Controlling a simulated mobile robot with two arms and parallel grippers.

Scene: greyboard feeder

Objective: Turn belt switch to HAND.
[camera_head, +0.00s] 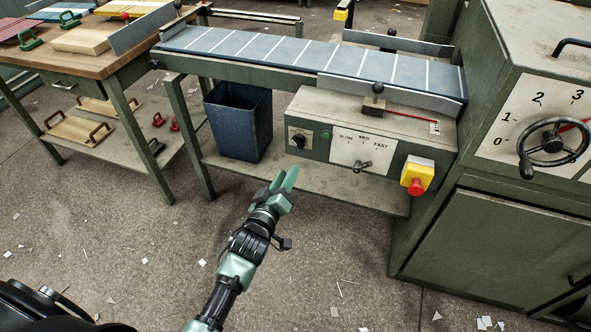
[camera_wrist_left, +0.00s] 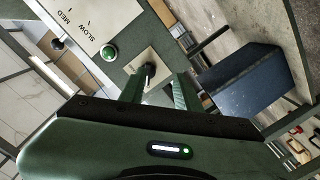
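The belt switch (camera_head: 299,140) is a black rotary knob on a small pale plate at the left end of the green control box (camera_head: 322,112). In the left wrist view the switch (camera_wrist_left: 149,73) appears between and beyond my fingers, its lettering too small to read. My left gripper (camera_head: 286,176) is open and empty, below and in front of the switch, apart from it. Its two green fingers also show in the left wrist view (camera_wrist_left: 160,82). My right gripper is in neither view.
Right of the switch are a green button (camera_head: 325,134), a SLOW/MED/FAST lever (camera_head: 362,165) and a red stop button (camera_head: 416,186) on yellow. A blue bin (camera_head: 238,120) stands on the lower shelf. The belt (camera_head: 300,55) runs above. A handwheel (camera_head: 552,143) is at right.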

